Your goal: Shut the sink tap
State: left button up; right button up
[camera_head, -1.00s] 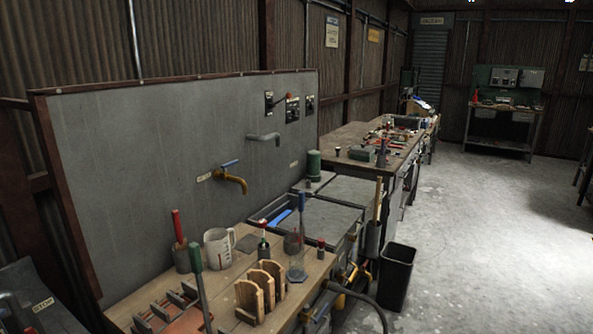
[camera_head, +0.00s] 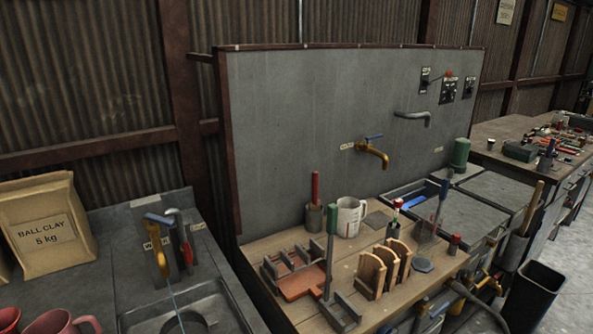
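At the lower left a grey counter holds a metal sink basin (camera_head: 225,318). A brass tap (camera_head: 158,258) with a blue lever (camera_head: 158,220) stands at its back edge, with a small label I cannot read. A thin bluish stream (camera_head: 174,302) runs from this tap down into the basin. A grey spout with a red part (camera_head: 181,232) stands just right of it. Another brass tap (camera_head: 374,152) with a blue lever is on the grey wall panel, with no stream visible under it. Neither of my grippers is in view.
A "BALL CLAY 5 kg" bag (camera_head: 47,225) and red mugs (camera_head: 65,322) stand left of the sink. A wooden bench (camera_head: 270,243) with racks, a jug (camera_head: 350,217) and tools stands to the right. A black bin (camera_head: 535,295) stands on the floor.

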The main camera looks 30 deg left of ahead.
aim_at(151, 217)
jog(key=u, duration=1.7)
